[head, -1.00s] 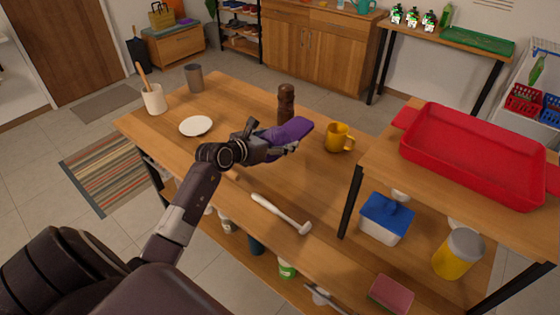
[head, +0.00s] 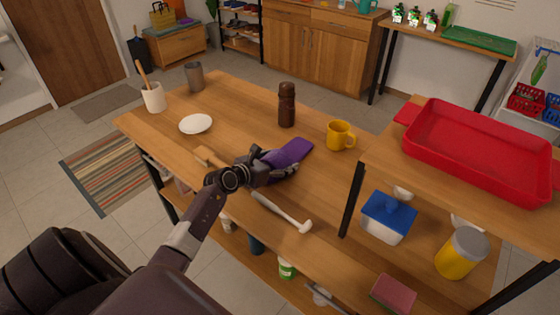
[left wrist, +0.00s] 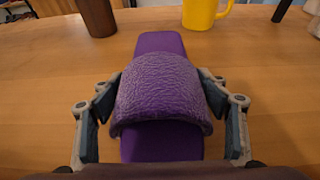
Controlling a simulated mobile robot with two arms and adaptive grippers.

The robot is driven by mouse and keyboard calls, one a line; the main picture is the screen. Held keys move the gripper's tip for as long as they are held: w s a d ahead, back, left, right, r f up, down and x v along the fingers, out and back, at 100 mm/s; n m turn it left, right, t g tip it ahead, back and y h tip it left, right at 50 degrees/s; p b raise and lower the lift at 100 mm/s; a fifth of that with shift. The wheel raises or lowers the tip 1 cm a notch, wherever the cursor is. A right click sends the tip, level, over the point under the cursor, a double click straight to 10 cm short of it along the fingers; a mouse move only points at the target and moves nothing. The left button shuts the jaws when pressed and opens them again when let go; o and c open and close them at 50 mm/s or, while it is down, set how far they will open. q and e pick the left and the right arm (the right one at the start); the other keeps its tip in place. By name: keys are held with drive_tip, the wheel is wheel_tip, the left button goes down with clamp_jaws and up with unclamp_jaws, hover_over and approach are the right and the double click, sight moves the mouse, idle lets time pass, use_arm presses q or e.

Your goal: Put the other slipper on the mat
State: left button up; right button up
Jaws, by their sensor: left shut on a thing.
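A purple slipper (head: 291,151) with a fuzzy strap (left wrist: 160,85) is in my left gripper (head: 276,165), over the wooden table (head: 235,105). In the left wrist view the fingers of my left gripper (left wrist: 160,98) close on both sides of the strap, and the flat purple sole points away from me. I cannot tell whether the sole touches the tabletop. A striped mat (head: 105,172) lies on the floor left of the table, with no slipper visible on it. A plain grey mat (head: 108,97) lies near the door. My right gripper is not in view.
A brown bottle (head: 287,104) and a yellow mug (head: 340,135) stand just beyond the slipper. A white plate (head: 196,124), a utensil crock (head: 154,98) and a grey cup (head: 194,76) stand to the left. A mallet (head: 283,212) lies near the front edge. A red tray (head: 480,150) sits at right.

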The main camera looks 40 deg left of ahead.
use_arm(q)
drive_tip(key=o, duration=1.2)
drive_tip(key=shift+f, duration=0.1)
